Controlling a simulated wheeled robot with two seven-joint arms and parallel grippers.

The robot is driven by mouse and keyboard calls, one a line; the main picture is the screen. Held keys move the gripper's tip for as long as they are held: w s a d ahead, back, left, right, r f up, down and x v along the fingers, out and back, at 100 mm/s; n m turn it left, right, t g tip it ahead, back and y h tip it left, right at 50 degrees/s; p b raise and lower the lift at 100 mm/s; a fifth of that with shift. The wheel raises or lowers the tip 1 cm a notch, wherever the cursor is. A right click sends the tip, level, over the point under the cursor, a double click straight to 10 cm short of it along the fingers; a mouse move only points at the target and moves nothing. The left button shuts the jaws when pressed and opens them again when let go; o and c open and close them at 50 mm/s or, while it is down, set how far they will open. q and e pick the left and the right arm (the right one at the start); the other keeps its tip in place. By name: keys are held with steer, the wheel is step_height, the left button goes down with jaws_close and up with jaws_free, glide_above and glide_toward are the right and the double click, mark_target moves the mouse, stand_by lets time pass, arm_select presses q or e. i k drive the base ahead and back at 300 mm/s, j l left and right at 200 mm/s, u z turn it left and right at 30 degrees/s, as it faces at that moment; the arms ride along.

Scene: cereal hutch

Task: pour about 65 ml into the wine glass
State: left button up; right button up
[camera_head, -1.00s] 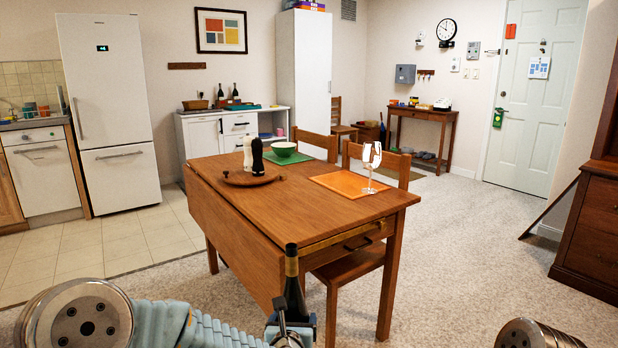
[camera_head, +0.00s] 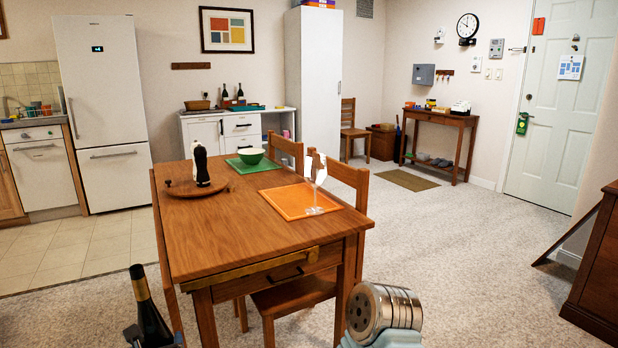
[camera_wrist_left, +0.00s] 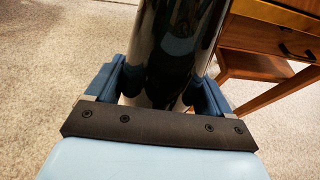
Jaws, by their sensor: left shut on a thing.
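A dark wine bottle (camera_head: 149,312) with a gold-topped neck stands roughly upright, slightly tilted, at the bottom left of the head view. My left gripper (camera_wrist_left: 160,92) is shut on its body, which fills the middle of the left wrist view (camera_wrist_left: 178,50). The clear wine glass (camera_head: 316,183) stands upright on the orange placemat (camera_head: 290,204) on the wooden table. The bottle is well apart from the glass, in front of the table's near left corner. The glass's contents cannot be made out. My right gripper is out of view.
Carpet right of the table is clear.

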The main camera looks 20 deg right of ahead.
mark_target(315, 171)
steer(key=l+u, duration=0.1)
steer(key=l, duration=0.9)
steer(key=k+l, duration=0.1)
steer(key=l, duration=0.9)
steer(key=u, duration=0.05)
